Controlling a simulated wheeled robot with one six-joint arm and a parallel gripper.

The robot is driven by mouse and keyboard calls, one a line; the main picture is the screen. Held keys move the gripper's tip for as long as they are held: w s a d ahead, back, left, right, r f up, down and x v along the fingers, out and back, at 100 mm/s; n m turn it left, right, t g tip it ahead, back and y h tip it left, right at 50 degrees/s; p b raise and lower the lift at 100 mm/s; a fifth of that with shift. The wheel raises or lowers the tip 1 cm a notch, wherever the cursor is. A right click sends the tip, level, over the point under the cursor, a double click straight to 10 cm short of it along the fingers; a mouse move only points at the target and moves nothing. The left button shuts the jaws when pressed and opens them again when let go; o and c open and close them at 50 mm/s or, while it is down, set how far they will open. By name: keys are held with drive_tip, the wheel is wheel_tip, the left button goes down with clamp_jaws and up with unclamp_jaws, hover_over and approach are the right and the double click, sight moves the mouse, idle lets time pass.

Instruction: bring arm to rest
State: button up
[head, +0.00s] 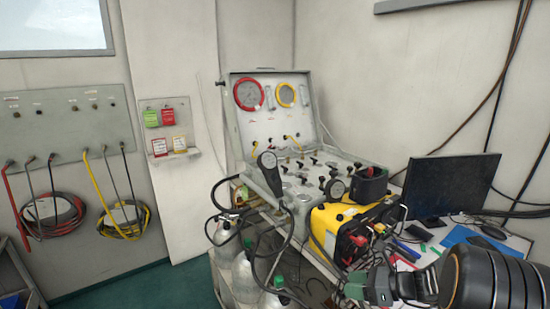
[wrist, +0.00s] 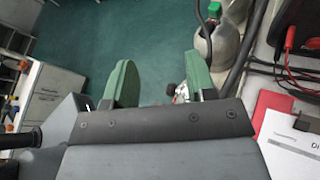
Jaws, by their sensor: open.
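My gripper (head: 358,284) is at the bottom of the head view, right of centre, with my dark arm reaching in from the right corner. In the wrist view my gripper (wrist: 160,82) shows two green fingers standing well apart.
An open grey air panel case (head: 272,120) with gauges stands at centre. Gas cylinders (head: 245,275) stand below it, close left of my gripper. A monitor (head: 450,185) is on the desk. A red booklet (wrist: 270,108) lies at the wrist view's right. Open floor (head: 135,290) is at left.

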drive_tip(key=s+a+r+n+g+h, duration=0.1)
drive_tip(key=s+n+h, duration=0.5)
drive_tip(key=n, duration=0.7)
drive_tip(key=s+a+r+n+g+h, duration=0.1)
drive_tip(key=s+a+r+n+h, duration=0.3)
drive_tip(key=s+n, duration=0.4)
drive_tip(key=r+n+h, duration=0.1)
drive_tip(key=n+h, duration=0.1)
drive_tip(key=n, duration=0.3)
drive_tip(key=shift+s+a, duration=0.25)
drive_tip(key=shift+s, duration=0.15)
drive_tip(key=shift+c, duration=0.5)
